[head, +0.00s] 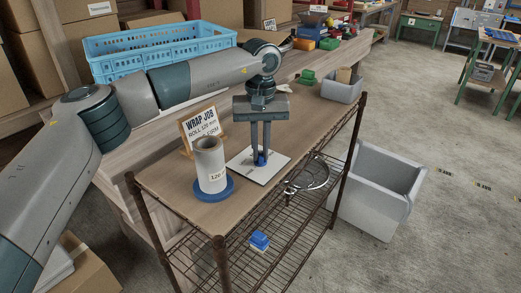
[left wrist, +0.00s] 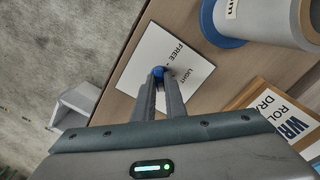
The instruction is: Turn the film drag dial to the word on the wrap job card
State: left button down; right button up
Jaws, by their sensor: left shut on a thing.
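The film drag dial is a small blue knob (head: 260,163) on a white plate (head: 247,171) on the wooden shelf top. My left gripper (head: 261,152) points down and is shut on the knob, which also shows between the fingertips in the left wrist view (left wrist: 158,71). The words LIGHT and FREE show on the plate (left wrist: 133,75) in the left wrist view; other markings are hidden by the fingers. The wrap job card (head: 200,124) leans behind the film roll (head: 210,165). Its top lines read WRAP JOB and ROLL; the drag word is partly hidden and unclear. My right gripper is out of view.
The roll stands on a blue disc (head: 226,190) left of the plate. A grey bin (head: 342,91) stands at the shelf's far end. A large grey tub (head: 385,190) stands on the floor to the right. A blue crate (head: 160,45) is behind my arm.

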pick_arm(q)
jog(key=m, duration=0.4)
jog(key=shift+w+r+m, duration=0.1)
jog(key=shift+r+m, duration=0.05)
jog(key=shift+m, duration=0.15)
jog(key=m, duration=0.3)
jog(key=shift+m, duration=0.4)
jog(key=c, duration=1.8)
grip_release()
